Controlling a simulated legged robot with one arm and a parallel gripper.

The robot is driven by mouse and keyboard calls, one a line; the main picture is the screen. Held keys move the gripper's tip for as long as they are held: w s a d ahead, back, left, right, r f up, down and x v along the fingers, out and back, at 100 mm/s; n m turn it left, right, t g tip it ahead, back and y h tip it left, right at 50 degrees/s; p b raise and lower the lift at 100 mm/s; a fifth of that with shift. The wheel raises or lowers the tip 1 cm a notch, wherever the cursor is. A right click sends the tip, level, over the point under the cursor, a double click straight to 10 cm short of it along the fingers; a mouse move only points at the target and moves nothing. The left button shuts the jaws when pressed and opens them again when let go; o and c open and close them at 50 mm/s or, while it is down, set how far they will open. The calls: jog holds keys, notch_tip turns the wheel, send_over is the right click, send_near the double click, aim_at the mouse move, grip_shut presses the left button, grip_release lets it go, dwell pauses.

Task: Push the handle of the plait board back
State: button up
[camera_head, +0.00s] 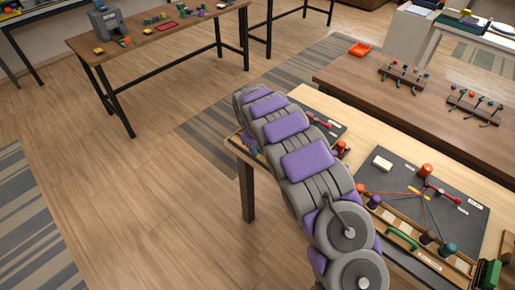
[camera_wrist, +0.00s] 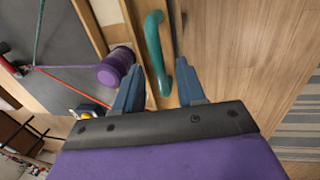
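In the wrist view, a teal bow-shaped handle (camera_wrist: 153,40) is fixed along the wooden edge of a dark plait board (camera_wrist: 50,88). My gripper (camera_wrist: 158,65) is open, its two blue-grey fingers apart. The handle reaches into the gap between them, its lower end by the right finger; I cannot tell whether they touch. In the head view, my arm covers most of this board (camera_head: 330,124) and hides the gripper.
Another dark board (camera_head: 470,215) with a green handle (camera_head: 402,240), bobbins and cords lies to the right on the light wooden table (camera_head: 310,98). Open floor (camera_head: 140,190) lies to the left.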

grip_shut()
dwell(0.3)
dwell(0.4)
